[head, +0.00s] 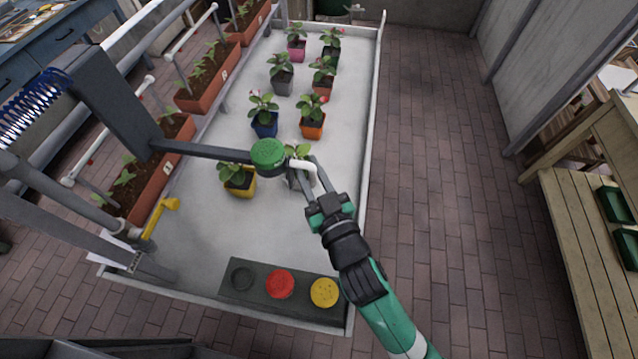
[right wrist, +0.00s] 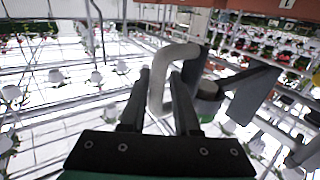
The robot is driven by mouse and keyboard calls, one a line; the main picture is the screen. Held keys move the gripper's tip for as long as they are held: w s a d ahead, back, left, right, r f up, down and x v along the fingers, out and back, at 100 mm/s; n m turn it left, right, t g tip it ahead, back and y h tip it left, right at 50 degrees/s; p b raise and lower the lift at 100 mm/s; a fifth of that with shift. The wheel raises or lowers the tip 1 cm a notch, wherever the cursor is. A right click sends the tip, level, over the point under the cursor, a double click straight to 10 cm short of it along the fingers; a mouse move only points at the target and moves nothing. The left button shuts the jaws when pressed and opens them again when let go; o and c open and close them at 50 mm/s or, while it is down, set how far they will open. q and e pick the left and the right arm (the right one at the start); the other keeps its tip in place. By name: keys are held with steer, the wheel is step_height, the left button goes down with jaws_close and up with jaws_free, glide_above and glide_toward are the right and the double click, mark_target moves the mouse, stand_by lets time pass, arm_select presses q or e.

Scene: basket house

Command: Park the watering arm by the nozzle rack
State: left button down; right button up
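The watering arm (head: 205,151) is a dark jointed bar coming in from the left over the white plant bench. A green round nozzle (head: 268,154) sits at its end, with a white bent handle (head: 306,166) beside it. My right gripper (head: 308,178) has its fingers on either side of this handle and appears shut on it; the handle also shows between the fingers in the right wrist view (right wrist: 157,95). The nozzle rack (head: 255,297) is a dark block at the bench's near end, holding a red nozzle (head: 280,284) and a yellow nozzle (head: 325,292), with an empty round slot (head: 242,278). My left gripper is not in view.
Several potted plants stand on the bench (head: 205,235), including a yellow pot (head: 240,185) and an orange pot (head: 313,124) near the nozzle. A yellow lever (head: 163,215) is at the left. Bare bench lies between the yellow pot and the rack.

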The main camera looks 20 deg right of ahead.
steer(key=s, duration=1)
steer(key=shift+s, duration=0.2)
